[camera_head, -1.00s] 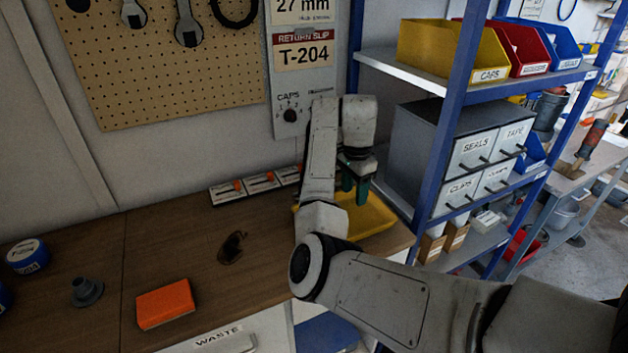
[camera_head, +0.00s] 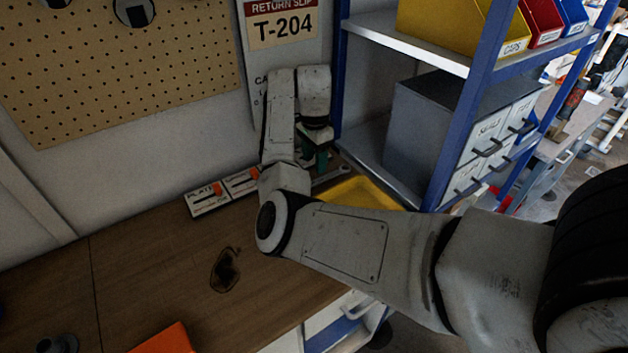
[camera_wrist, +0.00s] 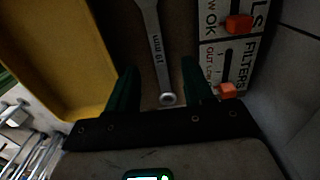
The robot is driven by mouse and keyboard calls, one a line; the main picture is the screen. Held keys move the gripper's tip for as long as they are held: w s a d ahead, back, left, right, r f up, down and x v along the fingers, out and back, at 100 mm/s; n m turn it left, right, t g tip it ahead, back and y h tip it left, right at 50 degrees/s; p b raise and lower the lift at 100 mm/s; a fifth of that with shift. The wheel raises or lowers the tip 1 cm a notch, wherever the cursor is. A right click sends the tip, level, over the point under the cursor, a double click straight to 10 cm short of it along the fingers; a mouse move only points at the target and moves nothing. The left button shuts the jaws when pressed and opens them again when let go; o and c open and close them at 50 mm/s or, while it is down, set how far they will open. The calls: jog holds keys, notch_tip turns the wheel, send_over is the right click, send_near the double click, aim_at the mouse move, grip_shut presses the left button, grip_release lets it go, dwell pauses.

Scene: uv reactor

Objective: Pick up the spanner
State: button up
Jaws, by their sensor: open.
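The spanner (camera_wrist: 156,45) is a grey metal tool with "mm" lettering on its shaft. In the wrist view it lies on the brown bench top, between the yellow tray and the labelled panel. Its ring end (camera_wrist: 167,99) points toward my gripper. My gripper (camera_wrist: 158,68) is open, with one green finger on each side of the spanner's lower shaft. Nothing is held, and I cannot tell how high the fingers are above the bench. In the head view, part of the spanner (camera_head: 331,175) shows just right of my gripper (camera_head: 316,158); the rest is hidden behind my arm.
The yellow tray (camera_wrist: 62,50) is close beside the spanner; it also shows in the head view (camera_head: 352,190). Labelled panels with orange switches (camera_head: 208,197) stand against the wall. A blue-framed shelf (camera_head: 462,110) rises at right. The bench's left part is mostly clear.

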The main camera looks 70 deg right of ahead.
aim_at(316, 182)
jog(key=shift+s+f+p, duration=0.2)
jog(key=shift+f+p, duration=0.55)
jog(key=shift+f, duration=2.45)
grip_shut()
